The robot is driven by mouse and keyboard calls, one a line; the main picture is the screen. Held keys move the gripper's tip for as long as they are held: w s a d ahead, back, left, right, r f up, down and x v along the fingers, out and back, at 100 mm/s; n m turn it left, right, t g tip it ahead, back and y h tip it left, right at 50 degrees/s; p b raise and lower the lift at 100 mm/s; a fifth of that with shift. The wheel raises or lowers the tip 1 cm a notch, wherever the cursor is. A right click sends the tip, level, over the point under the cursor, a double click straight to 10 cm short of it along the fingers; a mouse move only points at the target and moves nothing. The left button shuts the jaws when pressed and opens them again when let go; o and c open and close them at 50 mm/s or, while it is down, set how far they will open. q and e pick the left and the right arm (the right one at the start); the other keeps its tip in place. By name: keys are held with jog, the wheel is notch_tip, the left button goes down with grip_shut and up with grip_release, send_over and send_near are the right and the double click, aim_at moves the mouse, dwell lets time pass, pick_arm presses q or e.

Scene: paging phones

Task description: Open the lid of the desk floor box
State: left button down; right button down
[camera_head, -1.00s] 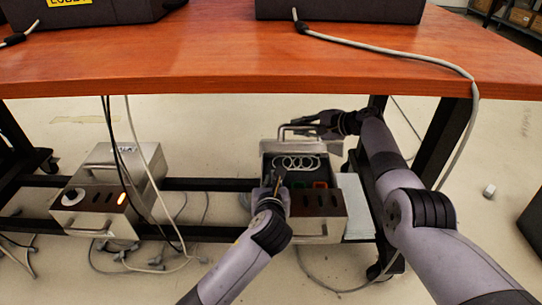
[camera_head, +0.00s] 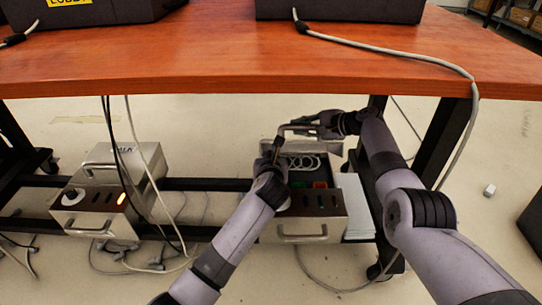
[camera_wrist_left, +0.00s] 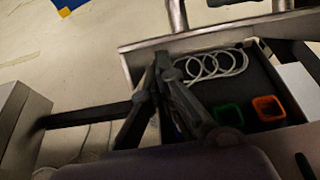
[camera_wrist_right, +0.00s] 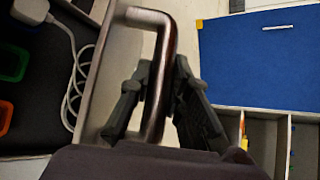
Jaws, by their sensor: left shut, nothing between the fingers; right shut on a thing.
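The desk floor box (camera_head: 330,228) stands under the table at centre right, with its lid (camera_head: 328,147) raised at the far side. Inside are a coiled white cable (camera_wrist_left: 232,66), a green socket (camera_wrist_left: 228,113) and an orange socket (camera_wrist_left: 268,108). My right gripper (camera_head: 318,124) is shut on the lid's metal handle (camera_wrist_right: 163,50), which passes between its fingers in the right wrist view. My left gripper (camera_head: 279,142) is shut and empty by the lid's left end. In the left wrist view its fingertips (camera_wrist_left: 162,62) overlap the lid's edge; contact is unclear. My left arm hides part of the box.
A similar closed metal box (camera_head: 98,205) with a lit orange switch stands at left. The tabletop (camera_head: 200,65) is above my grippers. Dark rails (camera_head: 205,185), a table leg (camera_head: 445,135) and hanging cables (camera_head: 148,150) are close by.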

pick_arm(q)
jog(key=shift+w+a+r, duration=0.1)
jog(key=shift+w+r, duration=0.45)
jog(key=shift+r, duration=0.05)
jog(key=shift+r, duration=0.15)
pick_arm(e)
jog(key=c, duration=1.5)
grip_release()
jog(key=shift+s+f, duration=0.1)
